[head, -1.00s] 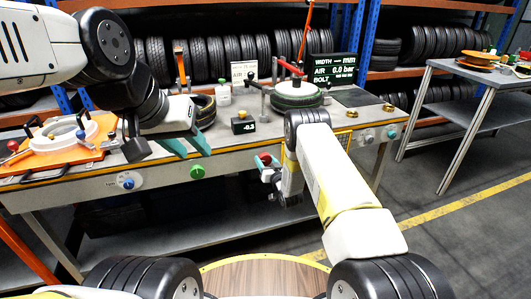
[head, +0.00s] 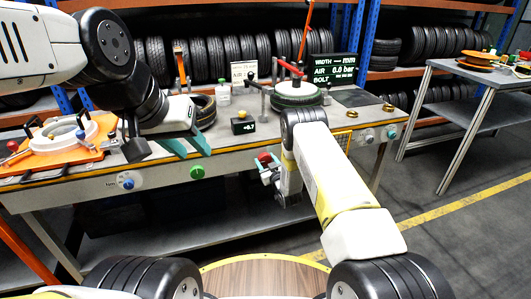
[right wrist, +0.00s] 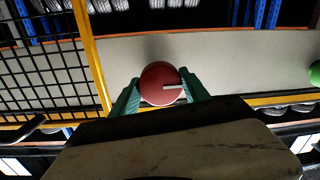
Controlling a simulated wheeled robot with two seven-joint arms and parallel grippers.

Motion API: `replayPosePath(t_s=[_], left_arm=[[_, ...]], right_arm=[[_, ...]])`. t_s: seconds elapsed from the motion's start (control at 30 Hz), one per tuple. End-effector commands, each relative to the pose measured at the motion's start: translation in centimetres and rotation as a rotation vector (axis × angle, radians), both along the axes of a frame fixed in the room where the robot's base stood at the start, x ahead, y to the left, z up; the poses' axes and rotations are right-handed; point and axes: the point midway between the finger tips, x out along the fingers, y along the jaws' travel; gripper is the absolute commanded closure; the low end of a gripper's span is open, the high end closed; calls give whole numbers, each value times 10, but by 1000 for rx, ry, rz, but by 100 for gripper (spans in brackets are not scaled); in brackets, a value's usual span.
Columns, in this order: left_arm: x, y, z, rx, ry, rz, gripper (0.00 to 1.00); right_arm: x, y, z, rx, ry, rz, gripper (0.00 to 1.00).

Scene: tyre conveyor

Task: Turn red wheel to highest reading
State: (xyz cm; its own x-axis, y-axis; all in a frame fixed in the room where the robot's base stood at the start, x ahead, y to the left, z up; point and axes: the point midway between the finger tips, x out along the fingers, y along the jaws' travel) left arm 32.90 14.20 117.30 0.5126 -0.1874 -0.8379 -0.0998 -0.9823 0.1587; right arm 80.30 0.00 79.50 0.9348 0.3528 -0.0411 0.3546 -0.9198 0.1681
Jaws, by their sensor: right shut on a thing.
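The red wheel (right wrist: 158,82) is a round knob with a white mark, on the front panel of the bench. In the right wrist view its mark points to the right. My right gripper (right wrist: 160,90) is shut on it, with one green finger on each side. In the head view the red wheel (head: 264,157) shows at the tip of my right gripper (head: 268,168). A black display (head: 333,69) at the back of the bench has lines for width, air and bolt; its air line seems to read 6.0 bar. My left gripper (head: 184,148) is open and empty over the bench's front edge.
A green button (head: 197,172) and a blue knob (head: 127,183) sit on the bench front to the left. A small black box with a yellow top (head: 243,125) and a tyre (head: 297,91) stand on the bench. An orange platform (head: 52,152) is at the left.

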Motion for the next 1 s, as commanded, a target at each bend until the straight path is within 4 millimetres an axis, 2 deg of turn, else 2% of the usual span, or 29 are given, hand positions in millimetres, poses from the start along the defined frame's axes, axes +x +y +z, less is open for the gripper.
replayPosePath(t_s=[0.13,0.17,0.23,0.27,0.63,1.0], left_arm=[[0,0,0,0,0,0,64],[0,0,0,0,0,0,64],[0,0,0,0,0,0,64],[0,0,0,0,0,0,64],[0,0,0,0,0,0,64],[0,0,0,0,0,0,64]], right_arm=[[0,0,0,1,-1,0,87],[0,0,0,1,-1,0,40],[0,0,0,1,-1,0,27],[0,0,0,1,-1,0,24],[-5,-2,0,1,1,0,24],[-59,-23,2,1,3,-2,24]])
